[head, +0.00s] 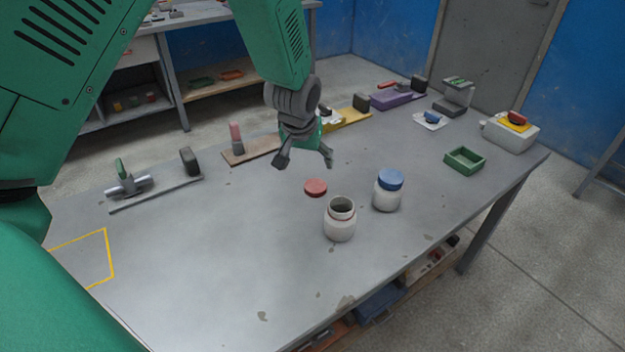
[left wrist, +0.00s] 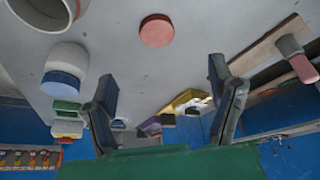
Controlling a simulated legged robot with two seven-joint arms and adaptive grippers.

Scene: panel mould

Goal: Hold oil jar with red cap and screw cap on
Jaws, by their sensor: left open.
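A white jar (head: 340,220) with a red ring at its neck stands open and upright on the grey table. Its rim shows at the top left of the left wrist view (left wrist: 45,12). The red cap (head: 316,187) lies flat on the table just behind and left of the jar, apart from it; it also shows in the left wrist view (left wrist: 157,31). My left gripper (head: 306,164) is open and empty above the table, behind the red cap. Its two spread fingers also show in the left wrist view (left wrist: 165,95). My right gripper is not in view.
A white jar with a blue cap (head: 388,190) stands right of the open jar. A green tray (head: 464,160) sits near the right edge. Blocks and a wooden board (head: 250,151) line the back edge. The front left table is clear.

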